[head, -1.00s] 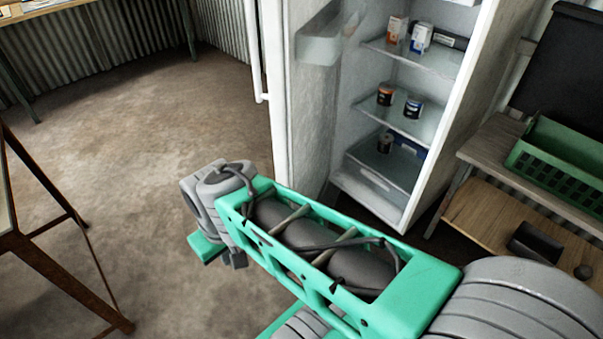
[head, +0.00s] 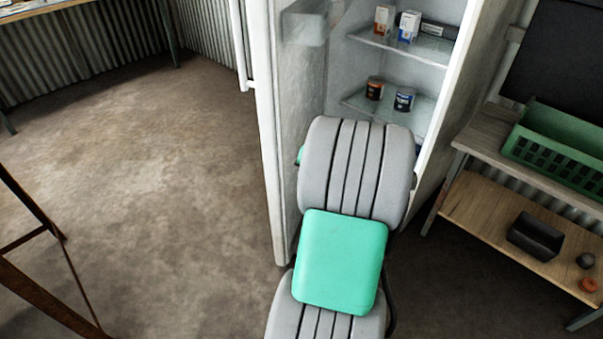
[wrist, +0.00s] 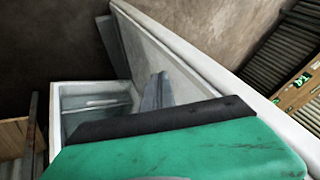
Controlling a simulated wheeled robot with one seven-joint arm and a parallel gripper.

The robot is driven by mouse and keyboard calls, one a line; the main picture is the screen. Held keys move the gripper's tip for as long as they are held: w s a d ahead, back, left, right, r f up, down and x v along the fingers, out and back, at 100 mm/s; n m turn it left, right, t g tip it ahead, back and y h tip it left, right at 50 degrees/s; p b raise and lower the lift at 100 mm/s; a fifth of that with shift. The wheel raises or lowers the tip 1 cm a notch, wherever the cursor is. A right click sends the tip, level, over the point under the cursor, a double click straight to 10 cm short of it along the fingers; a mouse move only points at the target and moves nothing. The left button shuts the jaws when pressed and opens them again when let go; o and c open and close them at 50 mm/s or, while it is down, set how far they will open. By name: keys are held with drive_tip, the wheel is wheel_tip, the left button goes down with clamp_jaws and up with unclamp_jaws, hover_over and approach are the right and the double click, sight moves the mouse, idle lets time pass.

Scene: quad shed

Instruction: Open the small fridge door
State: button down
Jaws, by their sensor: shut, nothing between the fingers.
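The fridge (head: 455,110) stands open at the upper middle of the head view, with its shelves showing. Its white door (head: 265,130) is swung out to the left, with a white vertical handle (head: 240,50) on its outer side. My arm reaches up in front of the opening and hides the lower shelves. My gripper is hidden behind the arm in the head view. In the wrist view, my green gripper with its dark front edge (wrist: 150,124) fills the bottom and is shut and empty. The door's inner side (wrist: 185,78) is just beyond it; contact cannot be told.
Small boxes (head: 408,26) and cans (head: 404,99) stand on the fridge shelves. A wooden bench (head: 490,215) with a green crate (head: 560,145) is at right. A brown metal frame (head: 45,300) stands at lower left. The floor left of the door is clear.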

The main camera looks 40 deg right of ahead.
sight(280, 177)
drive_tip(key=w+f, duration=0.1)
drive_tip(key=w, duration=0.1)
drive_tip(key=w+a+f+b, duration=0.1)
drive_tip(key=w+f, duration=0.1)
drive_tip(key=w, duration=0.1)
drive_tip(key=w+f, duration=0.2)
drive_tip(key=shift+w+a, duration=0.15)
drive_tip(key=shift+w, duration=0.1)
